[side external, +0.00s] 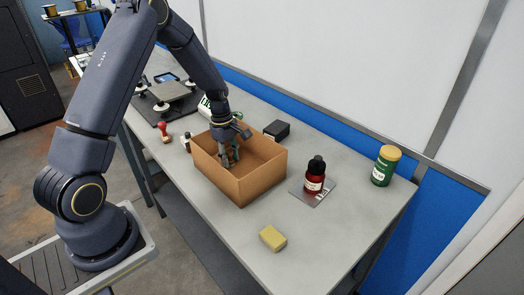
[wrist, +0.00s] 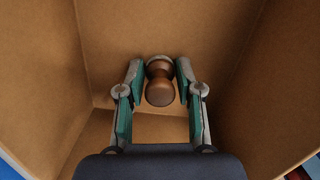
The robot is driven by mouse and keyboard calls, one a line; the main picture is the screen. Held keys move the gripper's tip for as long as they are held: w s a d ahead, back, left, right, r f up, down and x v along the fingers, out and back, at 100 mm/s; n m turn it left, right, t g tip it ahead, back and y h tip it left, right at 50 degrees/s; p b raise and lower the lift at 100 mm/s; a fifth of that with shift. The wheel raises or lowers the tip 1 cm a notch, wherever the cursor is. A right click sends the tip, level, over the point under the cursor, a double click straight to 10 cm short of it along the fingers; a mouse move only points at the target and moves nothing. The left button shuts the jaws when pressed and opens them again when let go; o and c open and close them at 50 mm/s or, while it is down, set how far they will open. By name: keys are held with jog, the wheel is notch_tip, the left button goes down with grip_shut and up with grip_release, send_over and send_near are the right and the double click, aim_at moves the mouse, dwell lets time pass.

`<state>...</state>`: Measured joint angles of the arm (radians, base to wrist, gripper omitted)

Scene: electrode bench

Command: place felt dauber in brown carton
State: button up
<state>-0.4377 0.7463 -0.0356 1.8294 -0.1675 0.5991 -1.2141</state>
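The brown carton (side external: 224,178) stands open-topped on the bench, and its inner walls fill the wrist view (wrist: 250,60). My gripper (side external: 228,163) reaches down into it. In the wrist view, the felt dauber (wrist: 160,92) has a rounded brown wooden handle and a paler pad end. It lies between my two fingertips (wrist: 160,66), which close in on its pad end; my gripper looks shut on it. The handle knob points toward the wrist camera. I cannot tell whether the pad touches the carton floor. The dauber is not clear in the side view.
A black box (side external: 277,131) stands behind the carton. A red-brown bottle (side external: 314,180) on a grey plate and a green jar (side external: 384,167) stand to the right. A yellow sponge (side external: 272,238) lies in front. A red-handled stamp (side external: 163,133) is left of the carton.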

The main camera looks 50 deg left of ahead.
jog(key=o, duration=0.3)
jog(key=shift+o, duration=0.2)
notch_tip(320, 180, up, 18)
jog(key=s+d+m, duration=0.2)
jog(key=m, duration=0.1)
jog(key=s+d+r+m+t, duration=0.1)
jog(key=s+d+r+m, duration=0.2)
jog(key=s+d+m, duration=0.1)
jog(key=s+d+r+m+t+y, duration=0.1)
jog(key=s+d+r+m+t, duration=0.1)
jog(key=s+m, duration=0.5)
jog(key=s+d+r+m+t, duration=0.2)
jog(key=s+d+r+m, duration=0.2)
jog(key=s+d+m, duration=0.2)
jog(key=shift+d, duration=0.15)
jog(key=shift+s, duration=0.1)
